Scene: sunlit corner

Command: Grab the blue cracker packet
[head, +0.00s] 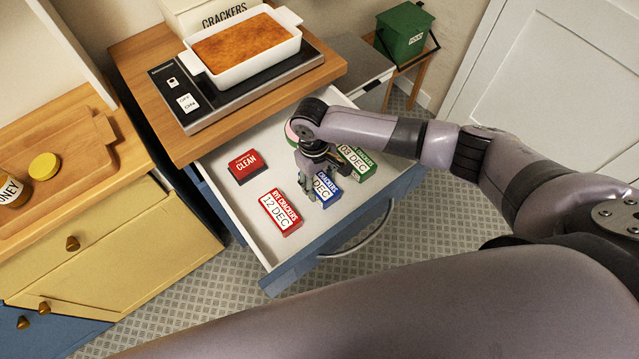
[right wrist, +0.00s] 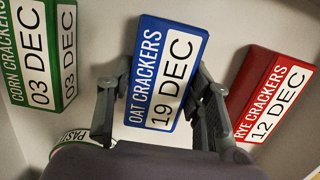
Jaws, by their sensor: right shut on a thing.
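The blue cracker packet (head: 327,188) lies in the open drawer, labelled "OAT CRACKERS 19 DEC" in the right wrist view (right wrist: 163,75). My right gripper (head: 309,190) reaches down into the drawer at the packet. In the right wrist view its fingers (right wrist: 163,85) are on both long sides of the blue packet, shut on it. In the head view the gripper hides part of the packet. I cannot tell whether the packet is lifted off the drawer floor. My left gripper is not in view.
In the drawer (head: 240,215) are a red rye packet (head: 279,212), a green corn packet (head: 357,163), a red "CLEAN" block (head: 246,166) and a round container (right wrist: 85,138) marked "PAST".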

